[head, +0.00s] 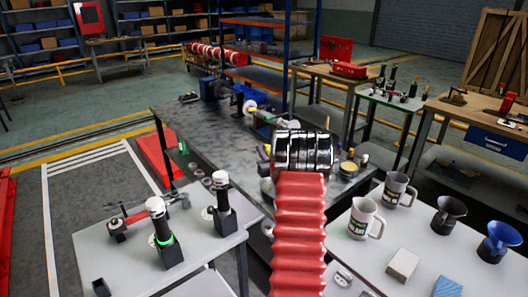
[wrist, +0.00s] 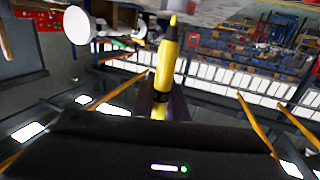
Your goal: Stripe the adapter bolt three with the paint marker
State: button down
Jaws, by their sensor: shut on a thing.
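A yellow paint marker (wrist: 167,70) with a black collar and yellow tip stands out from my gripper (wrist: 160,104) in the wrist view, tip toward the top of the picture. The dark jaws are shut around its lower body. In the head view my arm reaches over the dark workbench (head: 190,125), and it hides the jaws and the marker. A white round part (wrist: 84,26) shows left of the marker in the wrist view, apart from it. I cannot pick out adapter bolt three in either view.
A left table (head: 115,262) holds two dark upright tools with white tops (head: 158,220) (head: 221,190). A right table (head: 400,228) holds mugs (head: 364,217), a dark cup (head: 447,217), a blue cup (head: 499,240) and blocks.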

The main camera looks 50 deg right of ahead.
jog(key=shift+s+a, duration=0.25)
jog(key=shift+a, duration=0.1)
dwell(0.7)
jog(key=shift+r, duration=0.3)
dwell(0.5)
notch_tip(320, 180, up, 5)
jog(key=shift+f, duration=0.15)
dwell(0.8)
